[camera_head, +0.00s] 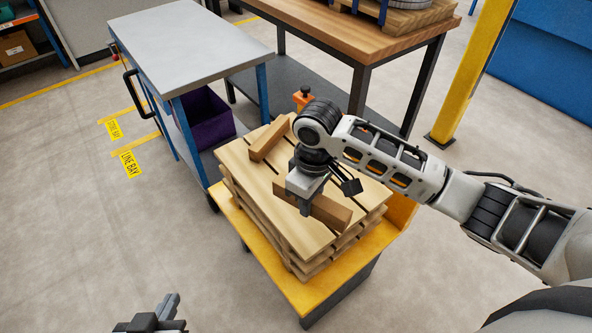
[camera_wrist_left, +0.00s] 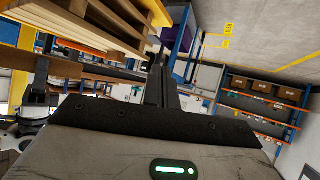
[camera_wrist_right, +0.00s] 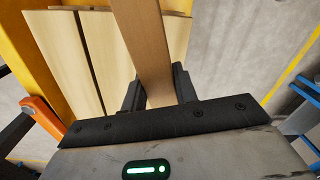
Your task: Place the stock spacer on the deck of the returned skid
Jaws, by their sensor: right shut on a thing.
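A wooden spacer block (camera_head: 327,208) is in my right gripper (camera_head: 306,207), over the near right part of the slatted deck of a wooden skid (camera_head: 250,176). In the right wrist view the block (camera_wrist_right: 143,40) runs between the two fingers (camera_wrist_right: 158,92), which grip its sides. I cannot tell whether the block touches the deck. A second similar wooden block (camera_head: 268,139) lies on the far left part of the deck. My left gripper (camera_head: 168,308) is low at the bottom edge, away from the skid; in the left wrist view its fingers (camera_wrist_left: 162,88) are together and empty.
The skid sits on a yellow cart (camera_head: 285,288). A blue-legged grey cart (camera_head: 185,45) with a purple bin (camera_head: 205,118) stands close on the left. A wooden bench (camera_head: 375,35) is behind, and a yellow post (camera_head: 470,75) stands at the right. The left floor is clear.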

